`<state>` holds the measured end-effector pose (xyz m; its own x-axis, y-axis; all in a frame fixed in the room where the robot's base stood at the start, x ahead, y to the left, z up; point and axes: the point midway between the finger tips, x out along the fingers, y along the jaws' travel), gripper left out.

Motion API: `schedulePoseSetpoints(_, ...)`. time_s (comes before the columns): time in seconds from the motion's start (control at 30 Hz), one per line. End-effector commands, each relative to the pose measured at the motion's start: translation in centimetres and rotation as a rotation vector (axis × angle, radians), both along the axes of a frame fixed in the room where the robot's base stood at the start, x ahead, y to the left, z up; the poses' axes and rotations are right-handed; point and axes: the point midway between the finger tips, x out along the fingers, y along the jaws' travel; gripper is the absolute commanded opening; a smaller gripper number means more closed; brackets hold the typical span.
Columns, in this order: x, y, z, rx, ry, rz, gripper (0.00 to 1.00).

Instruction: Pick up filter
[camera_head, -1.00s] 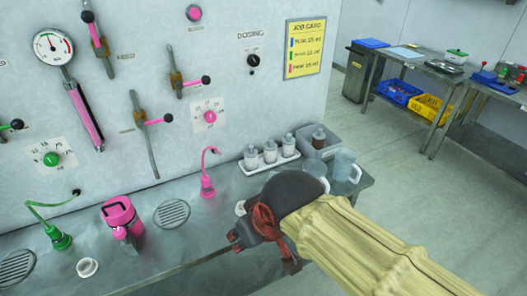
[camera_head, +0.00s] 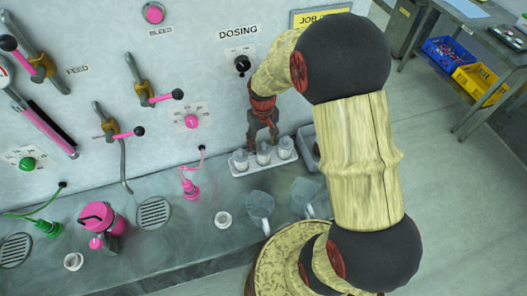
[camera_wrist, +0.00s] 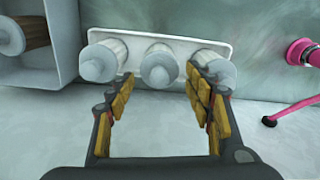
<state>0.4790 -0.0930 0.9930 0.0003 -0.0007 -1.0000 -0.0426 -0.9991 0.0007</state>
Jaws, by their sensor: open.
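Three white filters with pale grey caps stand in a row in a white tray (camera_head: 262,170) by the back panel. They are the left filter (camera_head: 240,160), middle filter (camera_head: 263,157) and right filter (camera_head: 285,149). In the wrist view, the middle filter (camera_wrist: 160,68) lies between the fingertips of my open gripper (camera_wrist: 160,84). The outer filters (camera_wrist: 99,62) and (camera_wrist: 212,70) lie either side, the latter partly covered by a finger. In the head view, my gripper (camera_head: 263,138) points down over the tray. I cannot tell whether the fingers touch a filter.
A grey bin (camera_wrist: 62,30) holding a brown-bodied filter (camera_wrist: 28,32) stands beside the tray. Two clear jugs (camera_head: 260,206) and a white ring (camera_head: 222,219) are in front. A pink hose fitting (camera_head: 190,187) is left of the tray. The dosing knob (camera_head: 242,64) is above.

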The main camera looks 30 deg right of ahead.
Motion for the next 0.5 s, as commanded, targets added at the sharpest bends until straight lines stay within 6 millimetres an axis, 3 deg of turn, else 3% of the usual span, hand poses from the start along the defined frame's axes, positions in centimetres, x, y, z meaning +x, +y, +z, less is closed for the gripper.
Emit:
schedulePoseSetpoints(0.27, -0.1, 0.0, -2.5, 0.000, 0.002, -0.001, 0.52)
schedulePoseSetpoints(0.5, -0.2, -0.1, -5.9, 0.000, 0.003, -0.001, 0.52)
